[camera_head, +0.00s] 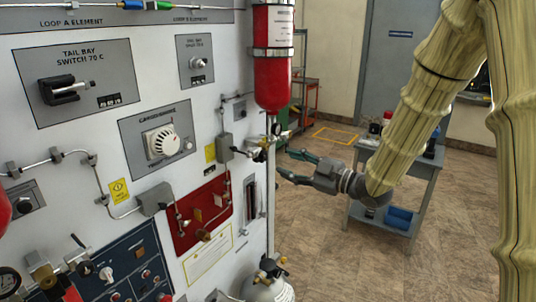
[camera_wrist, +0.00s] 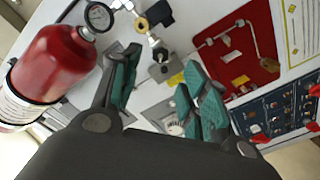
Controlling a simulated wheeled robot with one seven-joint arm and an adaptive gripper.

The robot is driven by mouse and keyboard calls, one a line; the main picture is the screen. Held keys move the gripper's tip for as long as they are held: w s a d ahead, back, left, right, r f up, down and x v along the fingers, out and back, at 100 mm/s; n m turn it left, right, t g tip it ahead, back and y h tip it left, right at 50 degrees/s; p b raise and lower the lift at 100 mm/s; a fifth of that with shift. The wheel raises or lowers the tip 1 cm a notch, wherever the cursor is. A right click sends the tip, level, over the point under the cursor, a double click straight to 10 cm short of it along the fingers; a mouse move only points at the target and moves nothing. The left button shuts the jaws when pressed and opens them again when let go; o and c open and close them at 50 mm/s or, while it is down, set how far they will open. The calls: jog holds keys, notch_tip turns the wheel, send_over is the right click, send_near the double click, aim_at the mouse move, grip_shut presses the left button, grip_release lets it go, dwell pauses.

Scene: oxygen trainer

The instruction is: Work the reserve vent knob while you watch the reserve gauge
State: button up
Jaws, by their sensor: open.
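My gripper (camera_head: 284,163) is open and empty, with its green-padded fingers pointing left at the panel, close to the fittings under a red cylinder (camera_head: 272,70). The wrist view shows the spread fingers (camera_wrist: 160,66) with nothing between them. Beyond the fingertips are a brass valve fitting (camera_wrist: 141,25) and a black knob-like part (camera_wrist: 160,13). A round white-faced gauge (camera_wrist: 99,16) sits at the end of the red cylinder (camera_wrist: 55,65). Its reading is too small to make out. No readable label marks the reserve vent knob or reserve gauge. The brass fittings (camera_head: 258,154) also show in the head view.
The white panel (camera_head: 90,140) carries pipes, switches and a red plate (camera_head: 203,213). A pale bottle (camera_head: 268,288) with a brass valve stands below. A grey cart (camera_head: 380,222) stands behind my arm. Tiled floor (camera_head: 330,262) is open to the right of the panel.

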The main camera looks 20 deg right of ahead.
aim_at(266, 156)
jog(key=p+x, duration=0.3)
jog(key=x, duration=0.5)
jog(key=shift+w+a, duration=0.1)
grip_shut()
